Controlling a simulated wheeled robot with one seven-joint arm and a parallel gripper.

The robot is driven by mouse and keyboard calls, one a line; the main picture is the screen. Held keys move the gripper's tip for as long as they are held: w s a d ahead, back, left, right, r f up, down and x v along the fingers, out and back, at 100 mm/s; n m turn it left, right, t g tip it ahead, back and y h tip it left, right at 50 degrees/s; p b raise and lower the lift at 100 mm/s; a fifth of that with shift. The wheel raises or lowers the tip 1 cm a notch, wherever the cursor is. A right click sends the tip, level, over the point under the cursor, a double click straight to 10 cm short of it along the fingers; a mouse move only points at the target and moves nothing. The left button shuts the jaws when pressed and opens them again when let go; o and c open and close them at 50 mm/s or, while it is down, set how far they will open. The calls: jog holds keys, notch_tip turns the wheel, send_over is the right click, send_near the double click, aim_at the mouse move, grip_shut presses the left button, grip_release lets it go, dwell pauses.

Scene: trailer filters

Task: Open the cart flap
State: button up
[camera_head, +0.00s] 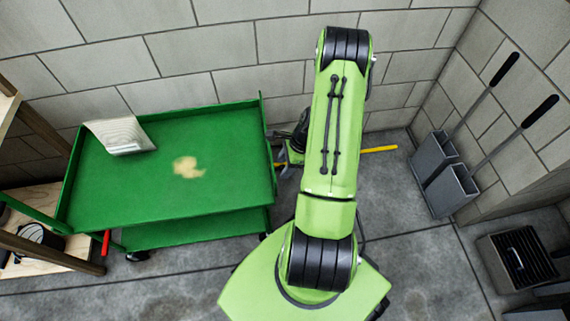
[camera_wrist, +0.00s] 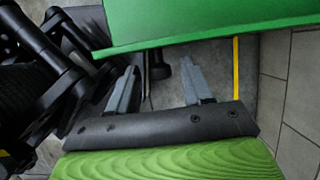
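The green cart (camera_head: 225,190) stands left of my arm against the back wall in the head view. Its right end has a raised green panel (camera_head: 267,140); I cannot tell for certain whether this is the flap. My gripper (camera_head: 287,155) is at that right end, partly hidden by my arm. In the wrist view my gripper (camera_wrist: 160,85) has its two grey fingers spread apart, with nothing between them. A green part of the cart (camera_wrist: 210,22) spans the top of that view, just beyond the fingertips. I cannot tell whether they touch it.
A pale pleated object (camera_head: 122,136) lies at the cart's back left, and a tan patch (camera_head: 187,167) marks its top. A yellow bar (camera_head: 378,150) lies right of my arm. Dustpans (camera_head: 453,188) lean at the right wall. A wooden shelf (camera_head: 45,262) is at left.

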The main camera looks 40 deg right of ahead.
grip_shut()
